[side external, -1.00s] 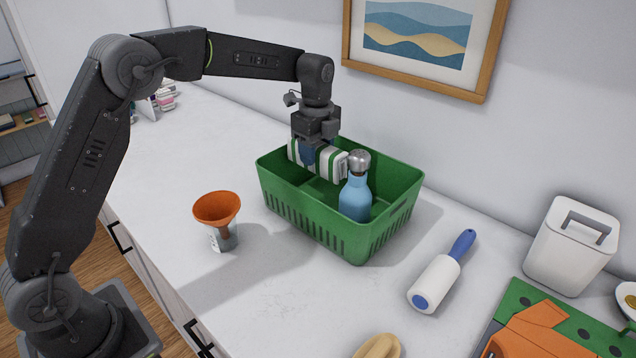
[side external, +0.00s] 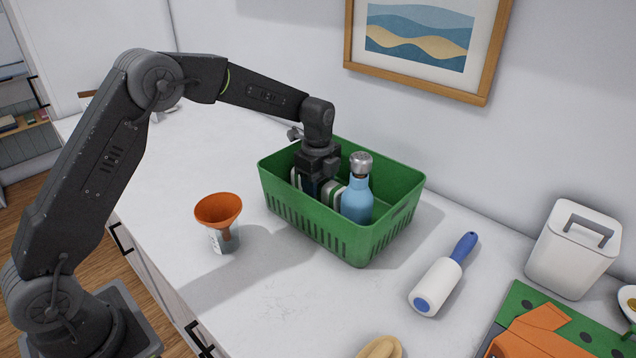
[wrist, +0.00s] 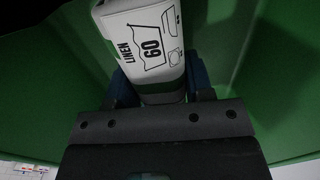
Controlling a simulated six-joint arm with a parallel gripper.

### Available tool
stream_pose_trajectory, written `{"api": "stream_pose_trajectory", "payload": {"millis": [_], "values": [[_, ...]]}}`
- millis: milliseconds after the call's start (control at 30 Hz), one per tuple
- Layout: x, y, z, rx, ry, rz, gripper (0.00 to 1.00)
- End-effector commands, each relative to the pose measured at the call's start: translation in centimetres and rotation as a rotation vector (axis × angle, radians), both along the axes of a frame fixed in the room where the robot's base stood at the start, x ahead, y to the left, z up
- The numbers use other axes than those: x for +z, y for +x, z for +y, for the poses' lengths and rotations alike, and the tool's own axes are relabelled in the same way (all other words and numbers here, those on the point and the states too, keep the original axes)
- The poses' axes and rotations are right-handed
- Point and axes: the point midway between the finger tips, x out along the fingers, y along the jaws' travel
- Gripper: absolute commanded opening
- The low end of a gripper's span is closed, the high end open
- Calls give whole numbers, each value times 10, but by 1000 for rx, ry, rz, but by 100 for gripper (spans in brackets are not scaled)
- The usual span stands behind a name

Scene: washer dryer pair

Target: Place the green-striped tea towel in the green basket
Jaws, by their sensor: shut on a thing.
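The green basket (side external: 315,217) stands on the white counter with a blue bottle (side external: 356,195) with a silver cap upright inside it. The green-striped tea towel (side external: 336,190) is low inside the basket, left of the bottle and mostly hidden by my gripper and the basket wall. My gripper (side external: 313,188) points down into the basket and is shut on the towel. In the wrist view, the towel's white end (wrist: 146,42) with printed text sits between the two blue fingers (wrist: 160,85), with green basket walls around it. Whether the towel touches the basket floor is hidden.
A lint roller (side external: 444,275) lies to the right. A white lidded container (side external: 572,250) and a green board with orange cloth (side external: 530,330) are further right. A framed picture (side external: 420,40) hangs behind.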

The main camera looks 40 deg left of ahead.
Motion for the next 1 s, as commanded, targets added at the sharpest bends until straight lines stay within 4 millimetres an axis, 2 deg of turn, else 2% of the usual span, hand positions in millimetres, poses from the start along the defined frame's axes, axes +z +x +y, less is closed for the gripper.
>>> {"api": "stream_pose_trajectory", "payload": {"millis": [33,67,300,567,667,767,1000], "values": [[-2,0,0,0,0,1,23],[-2,0,0,0,0,1,48],[-2,0,0,0,0,1,71],[-1,0,0,0,0,0,73],[5,0,0,0,0,-1,73],[19,1,0,0,0,-4,73],[70,1,0,-1,-1,-5,73]]}}
